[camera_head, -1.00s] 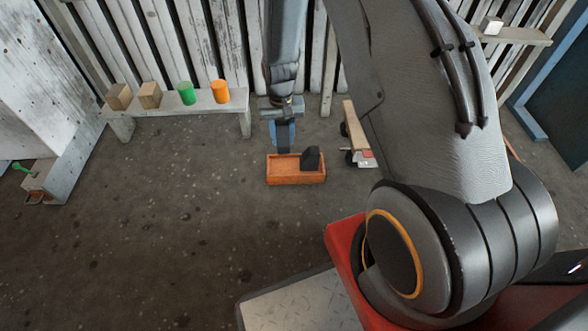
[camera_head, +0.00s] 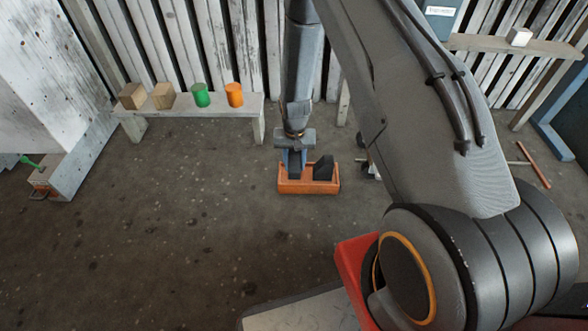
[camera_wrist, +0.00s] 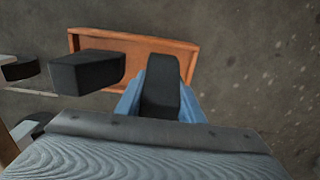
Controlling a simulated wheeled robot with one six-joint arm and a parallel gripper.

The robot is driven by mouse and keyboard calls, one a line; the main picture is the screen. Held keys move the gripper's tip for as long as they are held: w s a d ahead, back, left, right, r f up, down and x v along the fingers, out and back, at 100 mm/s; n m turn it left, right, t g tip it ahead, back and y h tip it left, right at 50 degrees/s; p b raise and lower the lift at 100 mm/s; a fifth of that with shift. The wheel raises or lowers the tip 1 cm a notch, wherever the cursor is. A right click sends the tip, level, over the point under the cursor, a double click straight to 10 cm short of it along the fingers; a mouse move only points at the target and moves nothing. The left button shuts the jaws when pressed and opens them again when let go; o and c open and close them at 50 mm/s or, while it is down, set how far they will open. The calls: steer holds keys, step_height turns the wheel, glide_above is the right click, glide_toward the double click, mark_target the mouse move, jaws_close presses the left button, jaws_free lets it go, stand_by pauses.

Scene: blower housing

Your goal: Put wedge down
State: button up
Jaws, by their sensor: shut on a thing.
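My gripper (camera_head: 294,158) has blue fingers and is shut on a dark wedge (camera_wrist: 160,90). The held wedge also shows between the fingers in the head view (camera_head: 295,165). It is over the left part of an orange tray (camera_head: 308,187), with its lower end at or just inside the tray. I cannot tell whether it touches the tray floor. A second dark wedge (camera_head: 324,169) stands in the right part of the tray, apart from the held one. In the wrist view this second wedge (camera_wrist: 88,70) and the tray (camera_wrist: 130,43) lie beyond the fingers.
A low bench (camera_head: 190,108) at the wall carries two wooden blocks (camera_head: 148,95), a green cylinder (camera_head: 201,95) and an orange cylinder (camera_head: 234,95). A shelf (camera_head: 510,45) at right holds a white block (camera_head: 519,37). The floor left of the tray is clear.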

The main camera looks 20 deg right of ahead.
steer(key=shift+f, duration=0.95)
steer(key=shift+f+b, duration=0.2)
steer(key=shift+b, duration=0.1)
steer(key=o, duration=1.2)
